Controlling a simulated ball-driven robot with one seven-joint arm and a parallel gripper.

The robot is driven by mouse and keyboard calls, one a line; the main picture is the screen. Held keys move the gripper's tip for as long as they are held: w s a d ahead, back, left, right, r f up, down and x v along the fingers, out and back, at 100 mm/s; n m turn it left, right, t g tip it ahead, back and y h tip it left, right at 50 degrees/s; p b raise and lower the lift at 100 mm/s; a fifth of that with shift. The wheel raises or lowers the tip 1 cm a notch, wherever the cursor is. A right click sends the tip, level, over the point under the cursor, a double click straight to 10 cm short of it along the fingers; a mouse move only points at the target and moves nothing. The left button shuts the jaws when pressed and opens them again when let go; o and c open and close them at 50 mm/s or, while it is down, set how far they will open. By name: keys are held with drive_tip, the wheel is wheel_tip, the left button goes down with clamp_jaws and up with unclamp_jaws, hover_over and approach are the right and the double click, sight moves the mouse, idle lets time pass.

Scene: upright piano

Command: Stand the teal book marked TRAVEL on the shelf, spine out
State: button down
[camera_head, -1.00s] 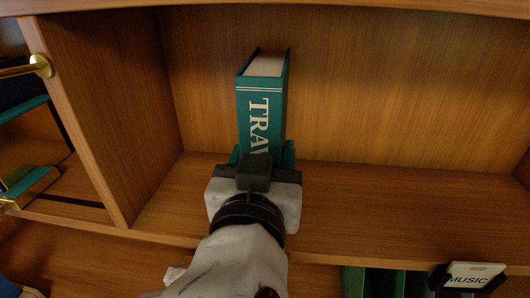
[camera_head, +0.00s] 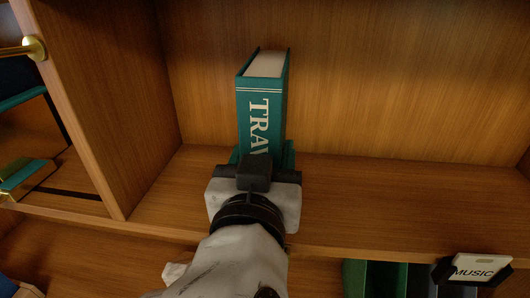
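The teal book (camera_head: 262,105) stands upright, its spine with the letters "TRA" facing me and its pale page tops showing. My gripper (camera_head: 262,160) is at the lower part of the book, with teal-green finger parts showing at either side of it. The gripper's wrist and body hide the book's bottom and the rest of the title, so I cannot see whether the book touches the shelf (camera_head: 400,205). The fingers appear closed around the book's sides.
A wooden upright panel (camera_head: 100,90) bounds the compartment on the left. The shelf to the right of the book is bare. A "MUSIC" label holder (camera_head: 475,268) and dark green items (camera_head: 375,278) show below right. A brass rod (camera_head: 30,48) is at upper left.

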drive_tip(key=c, duration=0.7)
unclamp_jaws()
drive_tip(key=shift+r, duration=0.1)
drive_tip(key=shift+c, duration=0.2)
drive_tip(key=o, duration=0.4)
